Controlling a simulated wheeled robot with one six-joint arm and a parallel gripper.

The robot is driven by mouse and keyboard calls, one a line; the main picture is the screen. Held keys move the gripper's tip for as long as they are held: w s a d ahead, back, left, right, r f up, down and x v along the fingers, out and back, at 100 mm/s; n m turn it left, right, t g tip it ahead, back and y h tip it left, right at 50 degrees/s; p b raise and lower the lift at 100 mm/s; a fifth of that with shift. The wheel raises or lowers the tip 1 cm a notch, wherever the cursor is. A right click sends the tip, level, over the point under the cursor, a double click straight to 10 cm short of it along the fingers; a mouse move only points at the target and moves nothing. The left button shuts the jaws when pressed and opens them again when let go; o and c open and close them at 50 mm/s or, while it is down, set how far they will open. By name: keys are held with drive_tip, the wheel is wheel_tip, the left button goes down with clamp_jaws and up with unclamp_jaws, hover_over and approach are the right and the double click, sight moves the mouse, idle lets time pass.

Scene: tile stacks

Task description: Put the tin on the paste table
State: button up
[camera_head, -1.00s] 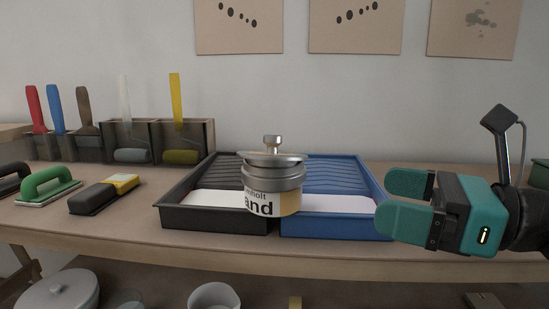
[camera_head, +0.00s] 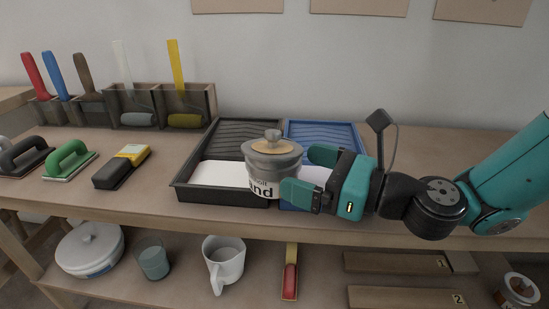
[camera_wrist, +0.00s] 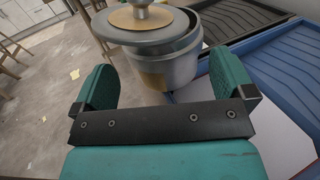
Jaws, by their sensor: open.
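A tin (camera_head: 262,187) with a white and tan label and a grey metal top stands or hangs at the front of two paint trays; I cannot tell what bears it. A round lid with a knob (camera_head: 272,141) sits on its top. My gripper (camera_head: 311,176) is open just right of the tin, fingers pointing at it. In the wrist view the tin (camera_wrist: 168,68) is ahead, between the finger lines, with a gap to the right finger. The wooden table (camera_head: 410,150) carries the trays; I cannot tell whether it is the paste table.
The black tray (camera_head: 180,190) and blue tray (camera_head: 356,130) lie close around the tin. A black and yellow block (camera_head: 120,168) and green-handled float (camera_head: 68,160) lie left. A tool rack (camera_head: 205,105) stands behind. A mug (camera_head: 224,265) and another tin (camera_head: 518,290) are on the lower shelf.

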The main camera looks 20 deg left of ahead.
sight(296, 163)
drive_tip(key=a, duration=0.2)
drive_tip(key=w+a, duration=0.1)
drive_tip(key=a, duration=0.1)
drive_tip(key=shift+a+r, duration=0.15)
drive_tip(key=shift+a, duration=0.15)
drive_tip(key=shift+c, duration=0.2)
drive_tip(key=c, duration=1.1)
drive_tip(key=shift+r, duration=0.1)
drive_tip(key=c, duration=0.4)
drive_tip(key=shift+o, duration=0.2)
drive_tip(key=shift+r, duration=0.1)
